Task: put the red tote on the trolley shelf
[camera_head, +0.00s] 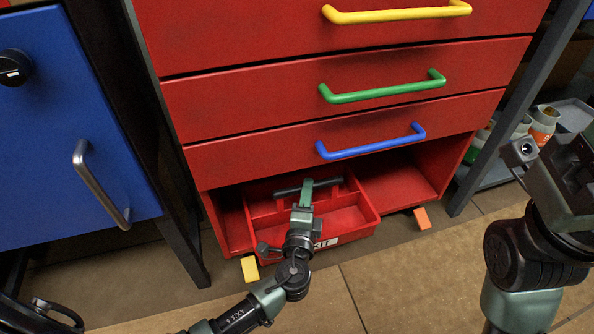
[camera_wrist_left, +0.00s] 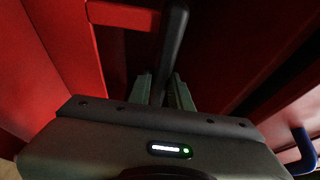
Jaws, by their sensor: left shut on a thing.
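The red tote (camera_head: 352,217) sits in the open bottom bay of the red drawer cabinet, with its front protruding. It has a dark bar handle (camera_head: 330,184) and a white label reading "KIT" (camera_head: 326,243). My left gripper (camera_head: 306,190) reaches over the tote's front and is shut on the handle. In the left wrist view the dark handle (camera_wrist_left: 175,45) runs between the two fingers (camera_wrist_left: 167,90). My right gripper (camera_head: 560,165) is at the right edge, away from the tote; its jaw opening is unclear. I cannot clearly identify the trolley shelf.
The red cabinet (camera_head: 330,100) has drawers with yellow, green and blue handles above the bay. Yellow (camera_head: 250,269) and orange (camera_head: 422,218) blocks are at the bay's front. A blue cabinet (camera_head: 60,120) stands left. A grey shelf (camera_head: 572,113) with containers is at right.

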